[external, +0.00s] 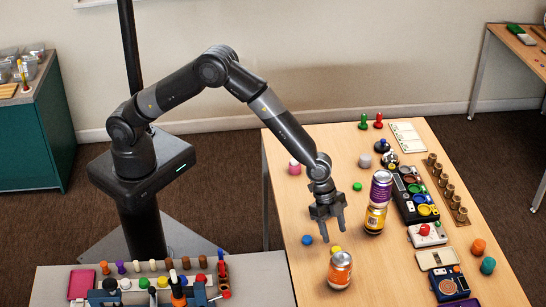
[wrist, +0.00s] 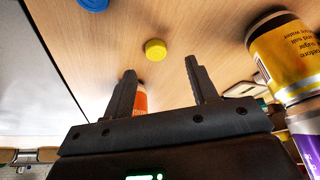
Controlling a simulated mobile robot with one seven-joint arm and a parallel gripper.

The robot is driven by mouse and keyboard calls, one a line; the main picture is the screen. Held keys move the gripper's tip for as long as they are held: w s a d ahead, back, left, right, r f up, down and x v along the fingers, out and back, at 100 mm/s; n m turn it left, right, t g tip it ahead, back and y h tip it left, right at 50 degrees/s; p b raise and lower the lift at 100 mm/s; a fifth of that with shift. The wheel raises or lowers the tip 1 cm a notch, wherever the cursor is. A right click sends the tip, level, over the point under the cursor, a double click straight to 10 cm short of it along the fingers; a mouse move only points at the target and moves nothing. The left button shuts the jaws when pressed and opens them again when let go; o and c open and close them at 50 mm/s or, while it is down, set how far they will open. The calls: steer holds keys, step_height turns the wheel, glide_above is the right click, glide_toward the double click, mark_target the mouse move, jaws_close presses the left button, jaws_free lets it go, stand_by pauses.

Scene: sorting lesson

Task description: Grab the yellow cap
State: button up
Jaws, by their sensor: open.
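The yellow cap (external: 336,250) lies on the wooden table, just behind the orange can (external: 340,270) in the external view. In the wrist view the yellow cap (wrist: 156,49) lies flat on the table, beyond my fingertips and roughly between their lines. My gripper (external: 329,225) points down above the table, a little behind the cap. In the wrist view my gripper (wrist: 160,80) has its two fingers apart with nothing held. The orange can (wrist: 140,103) is partly hidden behind the left finger.
A blue cap (external: 307,239) lies left of the yellow one. A yellow can (external: 375,217) with a purple can (external: 381,187) on top stands close to the right of my gripper. A green cap (external: 357,186) lies farther back. Table (external: 300,265) space left of the orange can is clear.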

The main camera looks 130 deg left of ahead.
mark_target(335, 247)
steer(key=x, duration=0.5)
steer(key=shift+d, duration=0.25)
steer(key=shift+c, duration=0.2)
steer(key=c, duration=1)
steer(key=shift+s, duration=0.1)
steer(key=shift+c, duration=0.3)
